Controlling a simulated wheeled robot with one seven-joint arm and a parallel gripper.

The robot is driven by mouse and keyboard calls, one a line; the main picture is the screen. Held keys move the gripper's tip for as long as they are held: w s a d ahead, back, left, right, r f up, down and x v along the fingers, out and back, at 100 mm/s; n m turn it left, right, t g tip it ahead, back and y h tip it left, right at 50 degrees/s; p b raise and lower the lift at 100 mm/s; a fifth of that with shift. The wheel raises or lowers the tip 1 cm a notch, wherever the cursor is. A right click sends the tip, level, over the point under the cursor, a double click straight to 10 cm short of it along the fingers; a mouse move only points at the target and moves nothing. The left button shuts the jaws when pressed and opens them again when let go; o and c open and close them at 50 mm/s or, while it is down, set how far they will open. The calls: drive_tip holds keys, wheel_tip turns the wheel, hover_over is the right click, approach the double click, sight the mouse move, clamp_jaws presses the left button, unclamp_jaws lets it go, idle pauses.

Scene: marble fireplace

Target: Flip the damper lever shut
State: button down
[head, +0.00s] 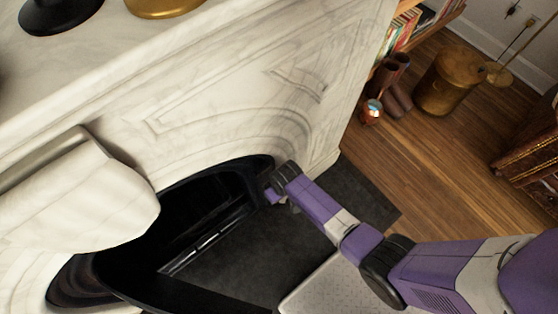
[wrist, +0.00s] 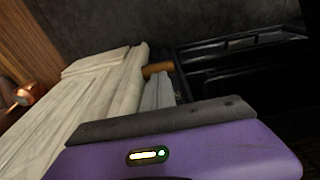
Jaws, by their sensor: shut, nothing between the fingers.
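My gripper (head: 272,196) is at the right edge of the black fireplace opening (head: 205,205) in the head view, small and partly hidden by my wrist. In the wrist view its light grey fingers (wrist: 158,93) show shut and empty beyond my purple housing. A short orange-brown piece (wrist: 157,69), which looks like the handle of the damper lever, lies just past the fingertips, beside the pale marble edge. I cannot tell whether they touch. The rest of the lever is hidden, and the head view does not show it clearly.
The marble surround (head: 230,110) arches over the opening, with a projecting carved block (head: 80,195) at left. A dark hearth slab (head: 360,190) lies in front.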

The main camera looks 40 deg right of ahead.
drive_tip(key=shift+s+f+t, duration=0.25)
drive_tip(key=shift+s+t, duration=0.05)
drive_tip(key=shift+s+f+t+b, duration=0.25)
drive_tip(key=shift+t+b, duration=0.05)
drive_tip(key=shift+b, duration=0.05)
drive_tip(key=s+f+t+b, duration=0.3)
drive_tip(key=f+t+b, duration=0.7)
drive_tip(key=b, duration=1.1)
drive_tip(key=shift+f, duration=0.65)
drive_tip(key=shift+f+b, duration=0.2)
drive_tip(key=shift+b, duration=0.15)
drive_tip(key=shift+r, duration=0.15)
